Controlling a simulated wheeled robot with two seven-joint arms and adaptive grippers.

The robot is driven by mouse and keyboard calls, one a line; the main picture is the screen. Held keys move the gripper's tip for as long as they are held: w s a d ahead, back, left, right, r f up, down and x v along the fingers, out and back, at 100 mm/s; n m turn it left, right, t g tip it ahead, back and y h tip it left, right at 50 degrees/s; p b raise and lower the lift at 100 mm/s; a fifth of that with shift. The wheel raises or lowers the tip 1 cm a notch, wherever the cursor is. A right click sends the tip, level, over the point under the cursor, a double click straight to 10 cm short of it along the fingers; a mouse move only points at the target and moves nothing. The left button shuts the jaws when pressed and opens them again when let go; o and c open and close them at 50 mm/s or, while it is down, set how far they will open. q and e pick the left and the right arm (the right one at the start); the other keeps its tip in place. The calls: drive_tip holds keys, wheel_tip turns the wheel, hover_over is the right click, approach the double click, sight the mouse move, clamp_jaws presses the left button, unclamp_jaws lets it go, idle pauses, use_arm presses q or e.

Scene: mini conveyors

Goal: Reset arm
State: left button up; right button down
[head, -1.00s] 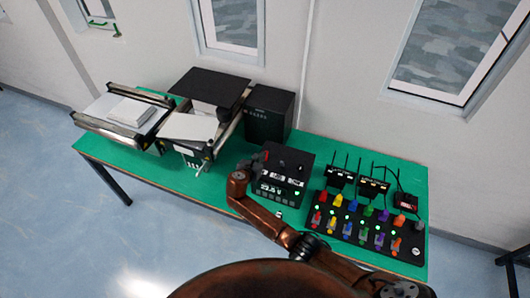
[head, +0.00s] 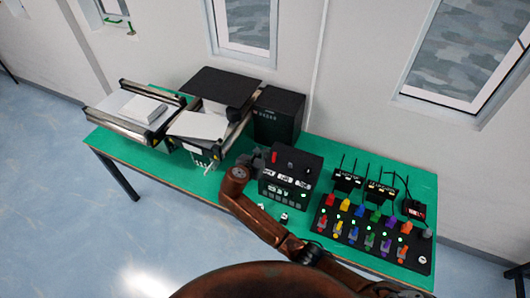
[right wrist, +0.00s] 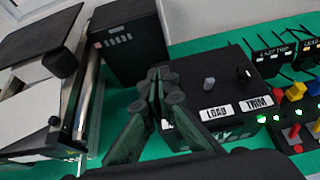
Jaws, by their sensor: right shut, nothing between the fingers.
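My right arm reaches in from the lower right in the head view, and its gripper (head: 255,160) is beside the left side of the black control box (head: 290,176). In the right wrist view the two fingers (right wrist: 160,80) meet at their tips, shut and empty, in front of the box's left edge. The box (right wrist: 236,92) has labels reading LOAD and TRIM, a grey knob and a black knob. In the head view a red knob shows on its top. Whether the fingers touch the box I cannot tell. My left gripper is not in view.
Two mini conveyors (head: 136,124) stand at the left of the green table (head: 185,172), with a tall black box (head: 277,114) beside them. A panel of coloured switches (head: 370,240) is at the right. Small black antenna units (head: 348,182) stand behind it. The table's front left strip is clear.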

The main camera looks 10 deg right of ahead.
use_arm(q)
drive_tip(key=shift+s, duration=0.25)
use_arm(e)
drive_tip(key=shift+f, duration=0.1)
